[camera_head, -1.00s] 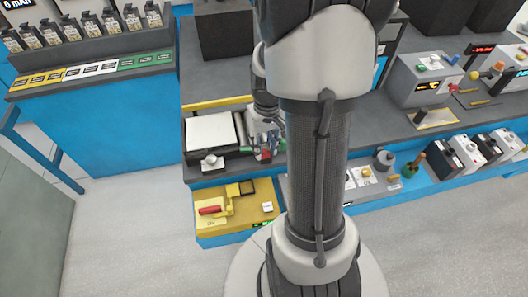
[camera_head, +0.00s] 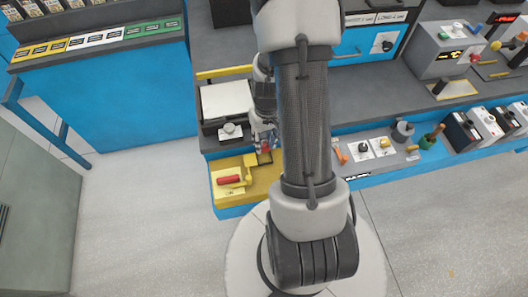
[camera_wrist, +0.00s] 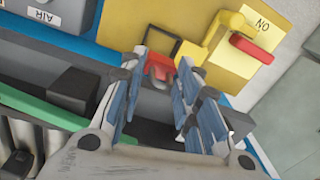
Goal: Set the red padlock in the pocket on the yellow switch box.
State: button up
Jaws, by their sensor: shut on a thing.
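The red padlock (camera_wrist: 160,67) is between the fingers of my gripper (camera_wrist: 160,72), which is shut on it. In the head view the padlock (camera_head: 266,148) shows as a small red spot below my gripper (camera_head: 262,142). The yellow switch box (camera_wrist: 222,62) lies ahead, with a red handle (camera_wrist: 252,48) on a yellow lever. Its dark-framed pocket (camera_wrist: 178,42) is just beyond the padlock in the wrist view. Whether the padlock touches the box cannot be told.
A white-topped scale-like device (camera_head: 226,98) stands behind the box, with a pale knob (camera_head: 230,130) in front. A green strip (camera_wrist: 40,110) and dark blocks lie near my gripper. Open floor lies left.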

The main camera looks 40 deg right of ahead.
aim_at(264, 150)
jog(key=shift+f+b, duration=0.85)
jog(key=shift+f, duration=1.95)
jog(key=shift+f, duration=0.15)
jog(key=o, duration=1.1)
